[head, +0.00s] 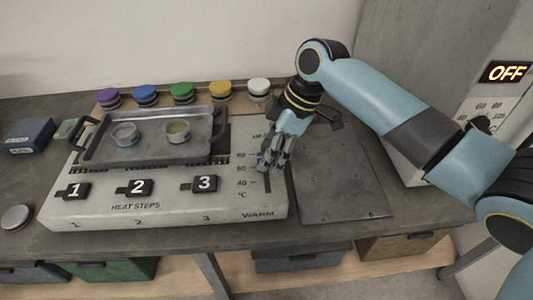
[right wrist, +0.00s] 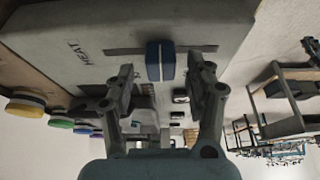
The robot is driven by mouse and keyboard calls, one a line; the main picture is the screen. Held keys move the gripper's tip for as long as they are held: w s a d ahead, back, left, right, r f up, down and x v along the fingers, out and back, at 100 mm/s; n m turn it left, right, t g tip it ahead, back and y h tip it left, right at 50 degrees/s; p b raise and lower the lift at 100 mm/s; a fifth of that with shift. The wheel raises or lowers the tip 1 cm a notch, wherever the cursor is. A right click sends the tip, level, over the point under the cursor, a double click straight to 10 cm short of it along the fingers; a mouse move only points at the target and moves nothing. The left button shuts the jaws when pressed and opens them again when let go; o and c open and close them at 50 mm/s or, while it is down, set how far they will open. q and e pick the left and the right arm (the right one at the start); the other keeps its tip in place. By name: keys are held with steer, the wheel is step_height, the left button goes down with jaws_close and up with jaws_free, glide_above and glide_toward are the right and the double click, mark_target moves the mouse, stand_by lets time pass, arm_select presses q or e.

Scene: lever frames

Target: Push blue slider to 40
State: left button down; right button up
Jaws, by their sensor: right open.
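The blue slider (right wrist: 160,60) shows in the right wrist view, standing in a dark straight slot on the pale panel. In the head view my right gripper covers it, so I cannot read its setting. The scale of marks (head: 241,168) in the head view reads 80, 60 and 40 from far to near, and the near end of the slot (head: 267,184) is bare. My right gripper (head: 272,166) points down over the slot. In the right wrist view its open fingers (right wrist: 165,80) lie on either side of the slider, with gaps. My left gripper is out of view.
The heating unit (head: 120,207) carries levers 1, 2 and 3 and a metal tray (head: 90,155) with two small round tins. Several coloured knobs (head: 182,93) line the back. A flat dark plate (head: 335,185) lies to the right, beside a cabinet displaying OFF (head: 505,72).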

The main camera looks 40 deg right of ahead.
steer(key=shift+x, duration=0.8)
steer(key=c, duration=0.8)
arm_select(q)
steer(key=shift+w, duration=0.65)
arm_select(e)
jaws_close()
